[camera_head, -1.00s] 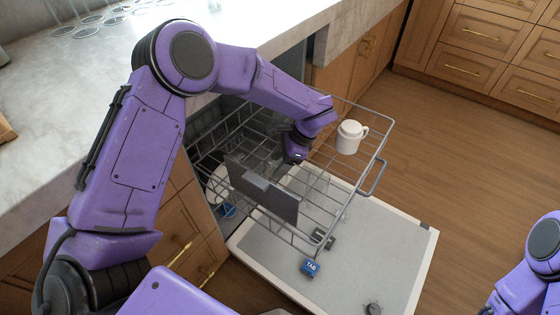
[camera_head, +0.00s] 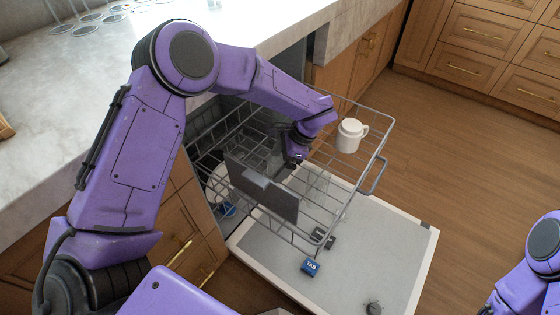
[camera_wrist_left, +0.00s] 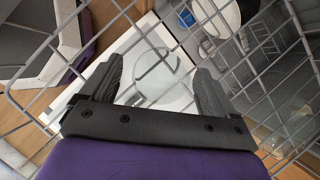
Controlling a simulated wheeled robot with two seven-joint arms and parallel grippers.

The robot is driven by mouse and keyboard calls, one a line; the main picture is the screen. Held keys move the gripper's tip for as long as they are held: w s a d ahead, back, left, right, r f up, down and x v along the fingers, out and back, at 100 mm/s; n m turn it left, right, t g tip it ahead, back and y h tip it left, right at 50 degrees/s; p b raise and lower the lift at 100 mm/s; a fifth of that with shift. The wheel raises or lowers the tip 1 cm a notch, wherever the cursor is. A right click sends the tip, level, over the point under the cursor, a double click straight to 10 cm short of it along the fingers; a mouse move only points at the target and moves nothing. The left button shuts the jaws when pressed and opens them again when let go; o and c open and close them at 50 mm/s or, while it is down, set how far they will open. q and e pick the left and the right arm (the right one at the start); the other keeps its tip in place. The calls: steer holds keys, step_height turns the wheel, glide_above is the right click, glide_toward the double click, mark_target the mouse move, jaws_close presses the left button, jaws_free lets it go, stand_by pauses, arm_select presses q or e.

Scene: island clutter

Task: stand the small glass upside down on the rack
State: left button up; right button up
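A small clear glass (camera_wrist_left: 158,72) shows in the left wrist view as a round transparent outline between and beyond my left gripper's two fingers, with gaps on both sides. In the head view the faint glass (camera_head: 316,182) is in the wire rack (camera_head: 350,203), just below and right of the gripper. Which way up it stands is hard to tell. My left gripper (camera_head: 288,163) is inside the rack, pointing down. Its fingers (camera_wrist_left: 158,88) are spread apart and hold nothing. My right gripper is outside the view; only part of my right arm shows at the right edge.
A white mug (camera_head: 348,137) sits at the rack's far right side. A dark grey flat board (camera_head: 262,190) stands in the rack left of the gripper. A blue tab box (camera_head: 310,267) lies on the open dishwasher door (camera_head: 385,245). Several glasses (camera_head: 88,31) stand on the counter.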

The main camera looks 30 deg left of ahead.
arm_select(q)
steer(key=v, duration=1)
steer(key=shift+r+p, duration=0.25)
steer(key=shift+p, duration=0.05)
steer(key=shift+w+d, duration=0.1)
